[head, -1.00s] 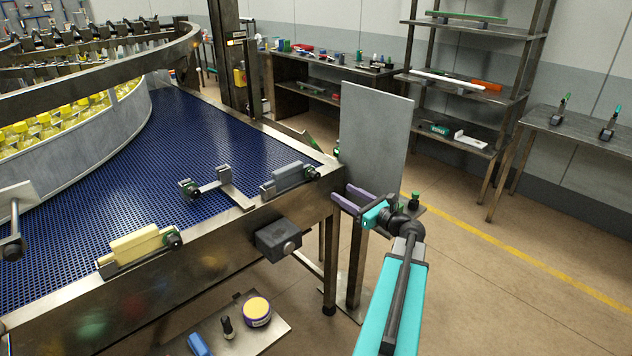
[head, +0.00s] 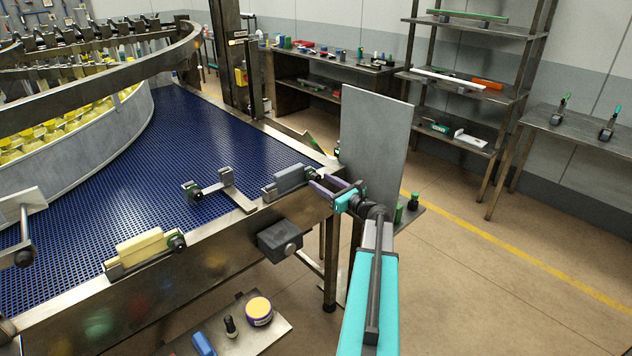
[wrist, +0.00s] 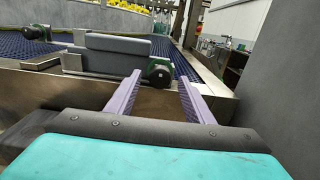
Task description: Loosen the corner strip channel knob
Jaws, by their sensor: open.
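A grey strip (head: 290,178) sits in a metal channel at the near right corner of the blue conveyor. Its dark round knob (head: 312,173), with a green part, is at the channel's right end. In the wrist view the strip (wrist: 118,44) lies ahead and left, and the knob (wrist: 160,72) appears between my fingertips. My gripper (head: 321,182) has two purple fingers, open and empty, pointing at the knob from the right. They also show in the wrist view (wrist: 160,77). I cannot tell whether the fingertips reach around the knob.
A grey upright panel (head: 372,145) stands close behind and right of my gripper. A yellow block (head: 138,247) sits in another channel with a similar knob (head: 177,242). A dark box (head: 280,238) is on the conveyor's side. Open floor (head: 480,270) lies to the right.

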